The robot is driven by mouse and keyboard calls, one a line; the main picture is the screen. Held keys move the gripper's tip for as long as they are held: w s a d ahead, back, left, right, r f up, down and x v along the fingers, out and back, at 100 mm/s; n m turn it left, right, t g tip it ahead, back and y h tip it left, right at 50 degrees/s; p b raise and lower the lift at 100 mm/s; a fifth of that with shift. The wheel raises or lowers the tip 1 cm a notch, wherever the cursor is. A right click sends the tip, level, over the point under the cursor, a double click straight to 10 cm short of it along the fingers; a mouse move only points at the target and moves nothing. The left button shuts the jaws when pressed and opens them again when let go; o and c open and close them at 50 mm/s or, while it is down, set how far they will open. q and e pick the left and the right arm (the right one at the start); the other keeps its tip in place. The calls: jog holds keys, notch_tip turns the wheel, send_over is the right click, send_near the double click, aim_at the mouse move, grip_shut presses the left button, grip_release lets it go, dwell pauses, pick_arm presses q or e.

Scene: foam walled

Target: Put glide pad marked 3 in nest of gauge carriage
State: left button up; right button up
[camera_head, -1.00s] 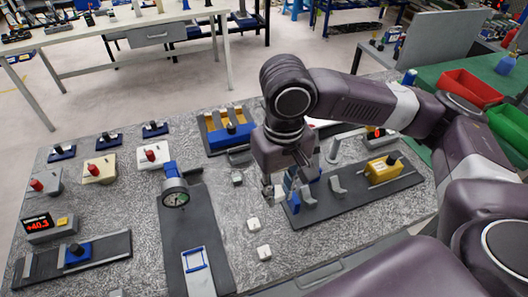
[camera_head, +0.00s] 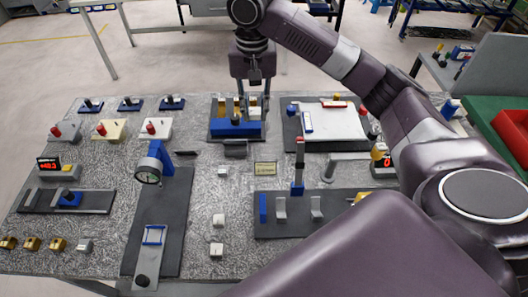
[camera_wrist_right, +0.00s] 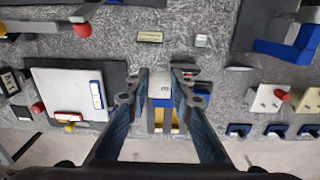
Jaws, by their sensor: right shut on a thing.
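My right gripper (camera_head: 252,96) is shut on a small white pad, held above the blue block with yellow posts at the back of the bench. In the right wrist view the pad (camera_wrist_right: 160,87) sits between the fingertips (camera_wrist_right: 160,95); its dark mark looks like a 3 turned sideways. A round dial gauge (camera_head: 148,174) stands on a dark base plate (camera_head: 150,204) at left of centre. A blue open frame (camera_head: 153,235) lies on that plate, in front of the dial; it looks like the carriage's nest and appears empty. My left gripper is not in view.
Loose white pads (camera_head: 218,220) lie on the grey bench right of the gauge plate, one (camera_head: 222,171) further back. The blue block (camera_head: 238,128) is under my right gripper. A red bin (camera_head: 512,130) is at far right.

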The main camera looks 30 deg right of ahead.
send_over(257, 158)
jog(key=s+a, duration=0.1)
jog(key=s, duration=0.1)
notch_tip(257, 158, down, 6)
notch_tip(257, 158, down, 9)
jog(key=shift+a+r+p, duration=0.1)
jog(key=shift+p, duration=0.85)
notch_tip(257, 158, down, 4)
jog(key=shift+f+p, duration=0.1)
jog(key=shift+p, duration=0.2)
jog(key=shift+f, duration=0.25)
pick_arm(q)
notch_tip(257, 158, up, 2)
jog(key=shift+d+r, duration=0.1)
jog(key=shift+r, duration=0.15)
pick_arm(e)
jog(key=shift+f, duration=0.1)
jog(key=o, duration=0.9)
jog(key=shift+f, duration=0.1)
